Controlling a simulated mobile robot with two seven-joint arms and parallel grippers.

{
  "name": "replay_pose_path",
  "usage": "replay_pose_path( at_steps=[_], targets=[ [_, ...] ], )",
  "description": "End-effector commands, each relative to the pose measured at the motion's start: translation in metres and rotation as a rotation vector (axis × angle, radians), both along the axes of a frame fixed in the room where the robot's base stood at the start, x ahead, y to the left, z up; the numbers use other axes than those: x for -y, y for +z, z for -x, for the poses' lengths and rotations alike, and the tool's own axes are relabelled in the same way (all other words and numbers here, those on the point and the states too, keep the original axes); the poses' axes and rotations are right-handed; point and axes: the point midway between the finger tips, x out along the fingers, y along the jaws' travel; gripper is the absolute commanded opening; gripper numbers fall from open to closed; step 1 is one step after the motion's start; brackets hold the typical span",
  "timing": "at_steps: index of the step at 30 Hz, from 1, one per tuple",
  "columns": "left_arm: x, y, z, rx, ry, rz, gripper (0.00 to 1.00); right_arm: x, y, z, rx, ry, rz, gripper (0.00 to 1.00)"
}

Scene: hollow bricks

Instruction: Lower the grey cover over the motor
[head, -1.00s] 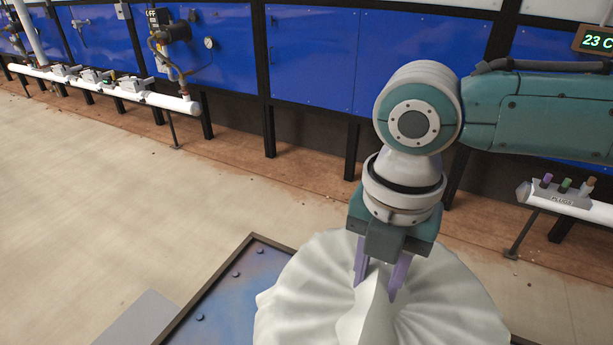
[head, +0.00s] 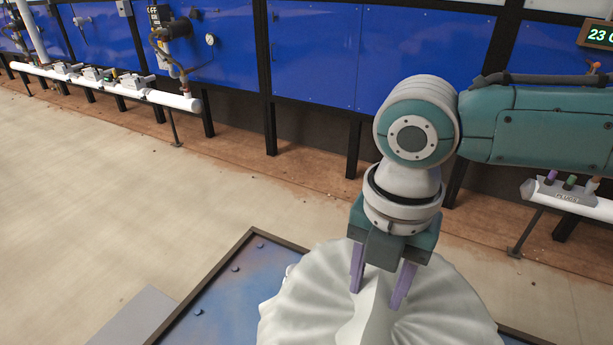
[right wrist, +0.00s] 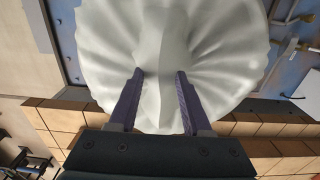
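The grey cover (head: 440,300) is a pale, pleated dome with a raised ridge across its top. It sits low over the blue panel at the bottom of the head view, and it fills the upper middle of the right wrist view (right wrist: 220,60). My right gripper (head: 376,298) points down at the ridge. Its two purple fingers stand on either side of the ridge, spread apart, and look open around it; the wrist view shows them straddling it too (right wrist: 160,72). The motor is not visible; the cover hides what is beneath it. My left gripper is not in view.
A blue panel with a dark raised frame (head: 215,273) lies under and left of the cover. A grey slab (head: 135,318) lies beside it. A white rail with a plugs holder (head: 567,193) stands at the right. Pale floor at the left is clear.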

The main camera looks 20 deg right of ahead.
Motion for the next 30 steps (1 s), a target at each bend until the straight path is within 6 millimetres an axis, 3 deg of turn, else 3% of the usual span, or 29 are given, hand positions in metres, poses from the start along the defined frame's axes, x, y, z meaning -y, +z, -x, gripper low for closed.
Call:
replay_pose_path(
  at_steps=[5, 14, 30],
  targets=[
    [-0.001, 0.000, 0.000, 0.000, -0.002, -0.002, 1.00, 0.000, 0.000, 0.000, 0.000, 0.000, 0.000, 0.69],
    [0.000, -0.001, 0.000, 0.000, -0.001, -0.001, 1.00, 0.000, 0.003, 0.000, 0.001, 0.000, -0.001, 0.69],
    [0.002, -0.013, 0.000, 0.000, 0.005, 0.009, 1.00, 0.000, 0.092, -0.001, 0.002, 0.001, -0.001, 0.69]
  ],
)
